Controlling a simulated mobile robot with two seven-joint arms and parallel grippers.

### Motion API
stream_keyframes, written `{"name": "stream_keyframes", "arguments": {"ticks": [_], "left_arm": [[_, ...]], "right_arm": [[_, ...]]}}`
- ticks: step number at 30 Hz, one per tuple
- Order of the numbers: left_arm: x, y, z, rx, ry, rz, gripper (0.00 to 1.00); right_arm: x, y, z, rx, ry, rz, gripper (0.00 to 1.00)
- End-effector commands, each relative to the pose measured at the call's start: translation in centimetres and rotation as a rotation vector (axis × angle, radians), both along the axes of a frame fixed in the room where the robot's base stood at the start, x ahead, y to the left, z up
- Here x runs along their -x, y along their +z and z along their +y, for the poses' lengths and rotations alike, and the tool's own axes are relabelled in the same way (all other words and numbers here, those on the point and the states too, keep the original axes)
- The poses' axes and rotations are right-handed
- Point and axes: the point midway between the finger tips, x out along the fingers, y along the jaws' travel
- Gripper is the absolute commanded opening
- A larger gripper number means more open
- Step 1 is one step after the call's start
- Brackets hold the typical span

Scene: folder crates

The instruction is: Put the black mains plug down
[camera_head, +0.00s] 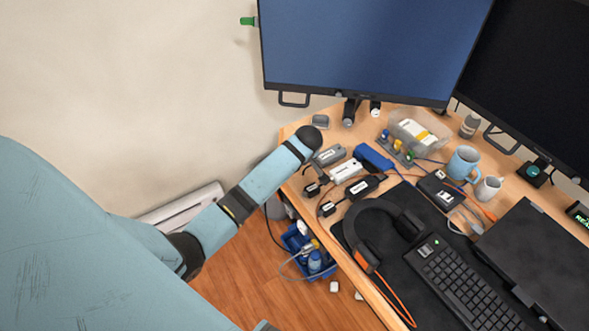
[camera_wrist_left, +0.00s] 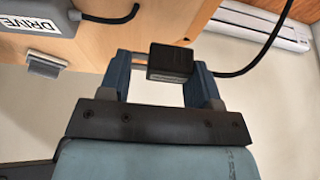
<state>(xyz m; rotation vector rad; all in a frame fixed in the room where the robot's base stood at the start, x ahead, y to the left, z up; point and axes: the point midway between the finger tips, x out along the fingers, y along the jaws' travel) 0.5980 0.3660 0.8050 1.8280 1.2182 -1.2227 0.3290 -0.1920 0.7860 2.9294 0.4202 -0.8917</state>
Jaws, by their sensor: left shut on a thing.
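The black mains plug (camera_wrist_left: 172,62) is between the two fingers of my left gripper (camera_wrist_left: 160,70) in the left wrist view. The fingers are shut on it, and its black cable (camera_wrist_left: 262,48) runs off to the upper right. The plug shows against the wooden desk's edge; I cannot tell whether it touches the desk. In the head view my left arm reaches to the desk's left corner, and its hand is mostly hidden behind the wrist. My right gripper is not in view.
The desk (camera_head: 292,180) has black power adapters (camera_head: 362,187), a white box (camera_head: 346,170), a blue box (camera_head: 373,157) and headphones (camera_head: 352,228) near this corner. A grey box labelled DRIVE (camera_wrist_left: 38,22) is close to the gripper. A blue crate (camera_head: 318,273) stands on the floor below.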

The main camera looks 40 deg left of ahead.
Motion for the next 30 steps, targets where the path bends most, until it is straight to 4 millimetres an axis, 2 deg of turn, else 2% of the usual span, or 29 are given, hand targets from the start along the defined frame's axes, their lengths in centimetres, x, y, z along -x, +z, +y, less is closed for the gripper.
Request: {"name": "stream_keyframes", "arguments": {"ticks": [9,20,21,24,30], "left_arm": [[0.0,-4.1,0.0,-0.001,-0.001,0.001,0.34],[0.0,-4.4,0.0,0.000,0.000,0.000,0.34],[0.0,-4.5,0.0,0.000,0.000,0.000,0.60],[0.0,-4.5,0.0,0.000,0.000,0.000,0.83],[0.0,-4.4,0.0,0.000,0.000,0.000,0.83]], "right_arm": [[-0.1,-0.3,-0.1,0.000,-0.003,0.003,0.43],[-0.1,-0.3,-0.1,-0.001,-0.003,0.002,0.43],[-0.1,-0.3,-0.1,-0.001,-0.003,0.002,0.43],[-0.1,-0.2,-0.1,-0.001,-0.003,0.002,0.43],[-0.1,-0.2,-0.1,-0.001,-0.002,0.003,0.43]]}}
